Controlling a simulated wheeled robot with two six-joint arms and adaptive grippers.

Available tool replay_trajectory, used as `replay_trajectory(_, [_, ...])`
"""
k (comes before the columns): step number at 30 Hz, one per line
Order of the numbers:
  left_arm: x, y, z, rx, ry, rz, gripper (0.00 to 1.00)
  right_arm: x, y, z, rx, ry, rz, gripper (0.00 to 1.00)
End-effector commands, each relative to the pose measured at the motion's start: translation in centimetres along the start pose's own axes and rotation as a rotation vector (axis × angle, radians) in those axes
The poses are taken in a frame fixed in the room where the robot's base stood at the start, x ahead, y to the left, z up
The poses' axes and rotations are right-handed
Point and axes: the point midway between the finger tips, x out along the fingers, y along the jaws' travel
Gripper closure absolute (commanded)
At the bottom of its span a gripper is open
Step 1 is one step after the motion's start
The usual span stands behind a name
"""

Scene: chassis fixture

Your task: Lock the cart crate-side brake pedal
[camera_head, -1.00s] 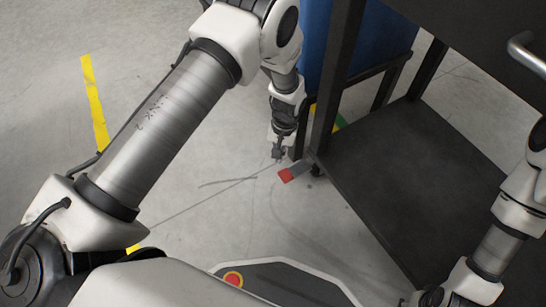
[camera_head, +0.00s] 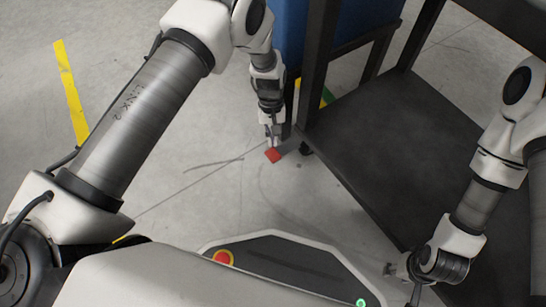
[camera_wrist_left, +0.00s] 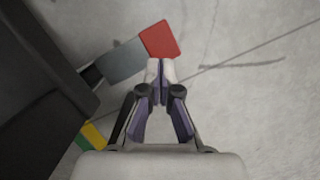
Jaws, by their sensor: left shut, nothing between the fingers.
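The brake pedal is a grey lever with a red end (camera_head: 272,155), low by the foot of the dark cart (camera_head: 385,140), on the side toward the blue crate (camera_head: 345,22). In the left wrist view the red end (camera_wrist_left: 160,40) and grey lever (camera_wrist_left: 118,62) stick out from the cart's dark edge. My left gripper (camera_head: 271,143) points down, shut and empty, right beside the pedal. In the left wrist view its fingertips (camera_wrist_left: 161,68) lie next to the red end; I cannot tell whether they touch. My right gripper (camera_head: 413,292) is low at the right, its fingers unclear.
A dark stand (camera_head: 372,60) holds the blue crate behind the cart. The cart's leg (camera_head: 313,75) rises close beside my left gripper. Yellow floor tape (camera_head: 70,92) lies at the left. The concrete floor left of the pedal is clear.

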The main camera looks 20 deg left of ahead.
Motion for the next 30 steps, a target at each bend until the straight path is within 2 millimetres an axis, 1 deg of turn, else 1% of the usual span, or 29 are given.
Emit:
replay_trajectory(1, [1.3,0.0,-0.1,0.0,0.0,0.0,1.0,1.1,0.0,0.0,0.001,0.001,0.0,0.6])
replay_trajectory(5, [2.4,0.0,0.0,0.0,-0.001,0.0,1.0,1.9,0.1,-0.1,0.004,0.003,0.0,0.6])
replay_trajectory(16, [2.5,0.0,0.0,0.0,-0.001,0.0,1.0,1.9,0.1,-0.1,0.005,0.004,0.0,0.6])
replay_trajectory(19, [2.9,0.0,-0.1,0.0,-0.001,0.0,1.0,2.1,0.1,-0.1,0.004,0.003,0.0,0.6])
replay_trajectory(27, [6.0,0.0,-0.9,0.0,-0.001,0.0,1.0,3.8,0.1,-0.1,0.004,0.003,0.0,0.6])
replay_trajectory(30, [6.8,0.0,-1.1,0.0,0.0,0.0,1.0,4.1,0.1,-0.1,0.004,0.003,0.0,0.6])
